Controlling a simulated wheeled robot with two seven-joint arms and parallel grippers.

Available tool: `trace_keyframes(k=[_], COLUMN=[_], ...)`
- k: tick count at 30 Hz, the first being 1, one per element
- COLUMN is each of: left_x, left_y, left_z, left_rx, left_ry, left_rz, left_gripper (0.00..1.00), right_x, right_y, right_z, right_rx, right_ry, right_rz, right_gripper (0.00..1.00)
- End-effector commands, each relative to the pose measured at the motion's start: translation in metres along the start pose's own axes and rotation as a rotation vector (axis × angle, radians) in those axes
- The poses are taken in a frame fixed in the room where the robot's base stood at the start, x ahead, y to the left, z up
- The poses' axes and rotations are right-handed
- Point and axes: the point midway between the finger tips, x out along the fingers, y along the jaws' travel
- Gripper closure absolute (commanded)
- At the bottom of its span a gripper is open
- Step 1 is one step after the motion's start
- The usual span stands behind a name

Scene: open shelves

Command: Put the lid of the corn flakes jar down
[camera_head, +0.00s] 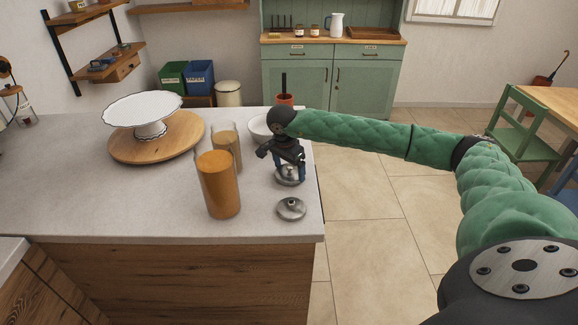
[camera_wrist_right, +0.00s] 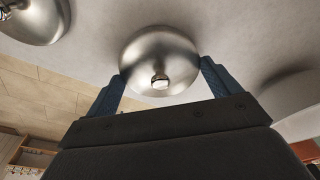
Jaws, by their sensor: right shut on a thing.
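Two open glass jars stand on the counter: a front jar with orange contents (camera_head: 219,188) and a paler tan one (camera_head: 225,148) behind it. I cannot read which is the corn flakes jar. My right gripper (camera_head: 289,172) is to the right of the jars, pointing down, shut on a round steel lid (camera_head: 290,180). In the right wrist view this lid (camera_wrist_right: 160,50) with its small knob sits between the blue fingers (camera_wrist_right: 162,75). The lid is at or just above the counter; I cannot tell if it touches. A second steel lid (camera_head: 291,209) lies nearer, and shows in the wrist view (camera_wrist_right: 32,22).
The grey counter (camera_head: 90,210) ends just right of the lids, with tiled floor beyond. A white cake stand (camera_head: 143,108) is on a round wooden board (camera_head: 185,147) at the left. A white bowl (camera_head: 260,128) is behind my right gripper. The counter's front left is clear.

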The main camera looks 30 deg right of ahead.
Motion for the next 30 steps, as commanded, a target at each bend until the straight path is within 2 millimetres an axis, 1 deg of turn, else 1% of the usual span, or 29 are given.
trace_keyframes(k=[3,11,23,24,25,26,30], left_x=[0.005,0.006,-0.003,-0.004,-0.004,-0.004,-0.004], left_y=[-0.001,-0.001,0.002,0.002,0.002,0.002,0.002], left_z=[0.003,0.003,-0.004,-0.004,-0.005,-0.005,-0.004], left_rx=[0.0,0.0,-0.002,-0.002,-0.002,-0.002,-0.002], left_ry=[-0.001,0.0,0.004,0.005,0.005,0.005,0.003], left_rz=[-0.001,-0.001,0.002,0.002,0.003,0.003,0.003], left_gripper=[0.64,0.64,0.64,0.64,0.64,0.64,0.64], right_x=[0.003,0.004,0.006,0.005,0.005,0.005,0.005], right_y=[0.0,0.0,0.0,0.0,0.0,0.0,0.0], right_z=[0.0,0.001,0.001,0.001,0.001,0.001,0.001], right_rx=[0.0,0.0,0.0,0.0,0.0,0.0,0.0], right_ry=[0.0,0.0,0.0,0.0,0.0,0.0,0.0], right_rz=[0.0,-0.001,-0.001,0.0,0.0,0.0,0.0], right_gripper=[0.33,0.33,0.33,0.07,0.01,0.0,0.0])
